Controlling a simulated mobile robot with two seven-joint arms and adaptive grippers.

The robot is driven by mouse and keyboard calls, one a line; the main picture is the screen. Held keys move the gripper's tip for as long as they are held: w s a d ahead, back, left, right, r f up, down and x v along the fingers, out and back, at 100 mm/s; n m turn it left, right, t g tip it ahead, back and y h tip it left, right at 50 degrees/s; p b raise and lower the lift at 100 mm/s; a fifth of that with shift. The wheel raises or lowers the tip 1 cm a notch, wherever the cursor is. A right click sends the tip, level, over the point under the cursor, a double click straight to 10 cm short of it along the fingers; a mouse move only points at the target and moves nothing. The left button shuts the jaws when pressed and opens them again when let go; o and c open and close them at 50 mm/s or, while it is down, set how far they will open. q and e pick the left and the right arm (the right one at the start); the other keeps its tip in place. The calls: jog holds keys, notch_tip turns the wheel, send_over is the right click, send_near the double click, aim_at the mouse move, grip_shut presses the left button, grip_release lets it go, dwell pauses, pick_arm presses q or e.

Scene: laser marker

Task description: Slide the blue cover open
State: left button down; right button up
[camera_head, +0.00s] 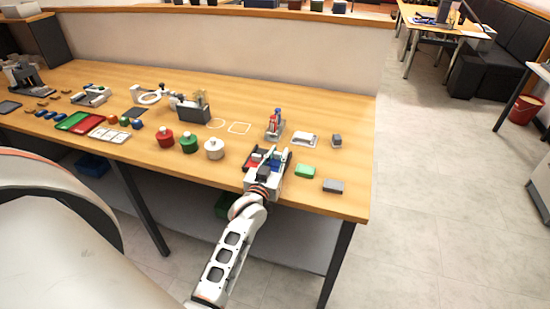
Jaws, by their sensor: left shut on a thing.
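The laser marker (279,181) is a small white device near the front edge of the wooden table, right of centre. Red shows on its left part and dark blue of the blue cover (286,157) on its right part. My left gripper (264,172) reaches over the device from the front and is shut on the blue cover. The fingertips are small and dark here, and the gripper and wrist hide the middle of the device. How far the cover is open cannot be told. My right gripper is not in view.
A green block (305,171) and a grey block (333,186) lie right of the device. A small upright red-and-blue stand (275,124) is behind it. White (214,149), green (188,143) and red (166,139) containers stand left. The table's right end is mostly clear.

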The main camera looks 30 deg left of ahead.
pick_arm(q)
jog(key=shift+f, duration=0.1)
jog(key=c, duration=2.1)
grip_release()
jog(key=v, duration=0.7)
jog(key=shift+s, duration=0.25)
jog(key=shift+c, duration=0.2)
